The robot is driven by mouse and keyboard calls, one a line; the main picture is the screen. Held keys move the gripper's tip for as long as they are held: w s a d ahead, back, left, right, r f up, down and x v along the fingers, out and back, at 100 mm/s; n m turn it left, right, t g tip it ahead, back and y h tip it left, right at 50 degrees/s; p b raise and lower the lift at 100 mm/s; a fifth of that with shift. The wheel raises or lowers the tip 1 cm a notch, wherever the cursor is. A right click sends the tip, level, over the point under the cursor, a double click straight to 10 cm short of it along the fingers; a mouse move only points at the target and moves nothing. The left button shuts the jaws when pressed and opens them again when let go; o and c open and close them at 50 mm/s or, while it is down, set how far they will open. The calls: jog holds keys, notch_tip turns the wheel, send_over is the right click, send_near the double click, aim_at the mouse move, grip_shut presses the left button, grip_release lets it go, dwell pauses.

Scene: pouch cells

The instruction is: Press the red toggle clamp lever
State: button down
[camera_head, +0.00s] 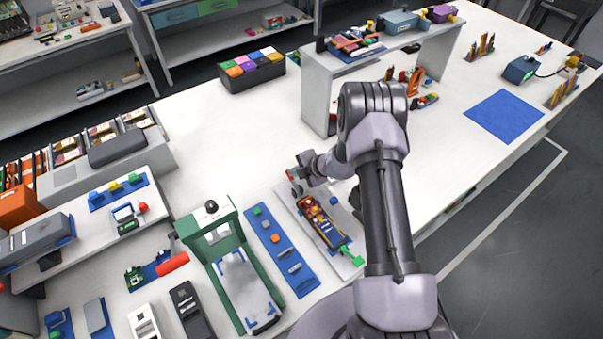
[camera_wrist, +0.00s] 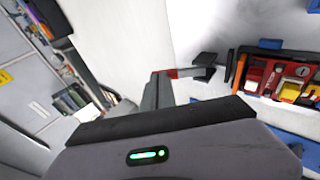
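The red toggle clamp lever (camera_wrist: 187,72) shows in the wrist view as a short red bar running from my fingertips to a dark clamp body (camera_wrist: 206,64). In the head view a small red part (camera_head: 291,173) shows beside my gripper (camera_head: 297,184), at the far end of a pale fixture plate (camera_head: 347,268). In the wrist view my gripper (camera_wrist: 158,80) has its grey fingers together, with nothing seen between them. The fingertips overlap the near end of the lever; I cannot tell whether they touch it. My wrist partly hides the clamp in the head view.
A tray of red, yellow and blue parts (camera_head: 322,222) lies on the plate, with a green handle (camera_head: 352,257) at its near end. A blue strip (camera_head: 282,250) and a green press (camera_head: 204,224) stand to the left. A white shelf (camera_head: 316,90) stands behind. The table's middle is clear.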

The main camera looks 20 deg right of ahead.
jog(key=shift+w+b+x, duration=0.25)
jog(key=shift+b+x, duration=0.15)
jog(key=shift+x, duration=0.75)
jog(key=shift+w+f+b, duration=0.5)
jog(key=shift+w, duration=0.05)
jog(key=p+v, duration=0.3)
jog(key=v, duration=1.4)
jog(key=shift+s+d, duration=0.15)
